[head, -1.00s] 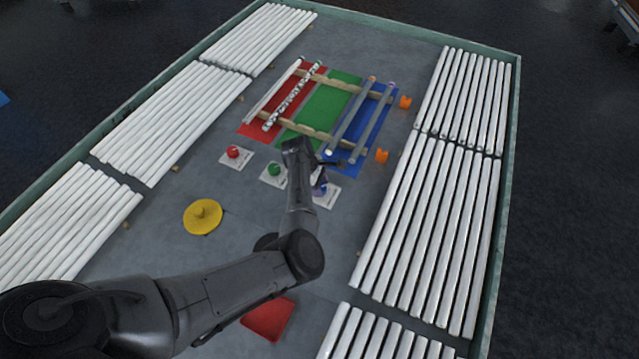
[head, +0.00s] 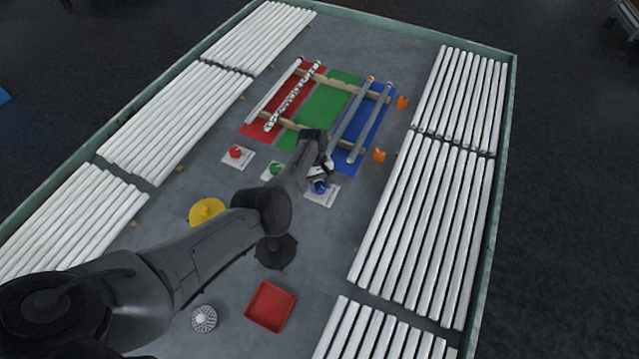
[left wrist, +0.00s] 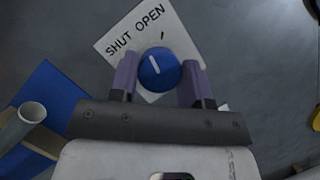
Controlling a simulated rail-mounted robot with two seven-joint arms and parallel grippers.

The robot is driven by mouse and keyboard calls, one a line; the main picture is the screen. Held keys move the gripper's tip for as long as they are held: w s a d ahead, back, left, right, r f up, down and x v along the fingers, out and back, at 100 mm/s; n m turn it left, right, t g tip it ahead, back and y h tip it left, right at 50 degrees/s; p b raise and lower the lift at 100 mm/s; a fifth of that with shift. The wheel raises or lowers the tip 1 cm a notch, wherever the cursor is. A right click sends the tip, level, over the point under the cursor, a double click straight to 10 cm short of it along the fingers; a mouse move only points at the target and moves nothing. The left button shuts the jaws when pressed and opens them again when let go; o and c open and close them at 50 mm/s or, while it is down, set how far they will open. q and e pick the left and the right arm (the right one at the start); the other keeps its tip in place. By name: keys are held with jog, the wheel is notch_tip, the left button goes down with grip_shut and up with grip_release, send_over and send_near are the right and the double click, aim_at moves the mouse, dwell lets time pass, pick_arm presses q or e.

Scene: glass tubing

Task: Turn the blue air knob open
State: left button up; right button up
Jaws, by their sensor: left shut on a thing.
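The blue knob (head: 320,187) sits on a white plate (head: 328,198) at the right end of a row of three knobs. In the left wrist view, the knob (left wrist: 158,72) shows a white pointer line slanting toward the plate's printed words "SHUT OPEN" (left wrist: 136,30). The line lies roughly between the two words; I cannot tell its exact setting. My left gripper (head: 324,177) reaches down at the knob. In the left wrist view, its purple fingers (left wrist: 160,78) stand on either side of the knob, shut on it. My right gripper is not in view.
A red knob (head: 235,152) and a green knob (head: 276,169) stand to the left on their plates. Tubes lie on wooden rails (head: 350,90) over coloured mats beyond. Orange pieces (head: 379,155) stand at right. A red tray (head: 270,306) lies nearer. White tubes (head: 430,220) line both sides.

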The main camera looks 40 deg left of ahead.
pick_arm(q)
jog(key=m+g+y, duration=0.1)
jog(key=m, duration=0.3)
jog(key=shift+m+b, duration=0.4)
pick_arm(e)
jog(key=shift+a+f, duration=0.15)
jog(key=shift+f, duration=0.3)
pick_arm(q)
jog(key=shift+m+g+y, duration=0.3)
jog(key=shift+m+y, duration=0.2)
jog(key=shift+m, duration=0.3)
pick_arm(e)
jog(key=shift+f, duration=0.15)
pick_arm(q)
jog(key=shift+d, duration=0.1)
jog(key=o, duration=0.9)
jog(key=shift+r, duration=0.1)
jog(key=p+v, duration=0.1)
jog(key=v, duration=1.2)
jog(key=shift+w+r, duration=0.25)
jog(key=shift+r, duration=0.05)
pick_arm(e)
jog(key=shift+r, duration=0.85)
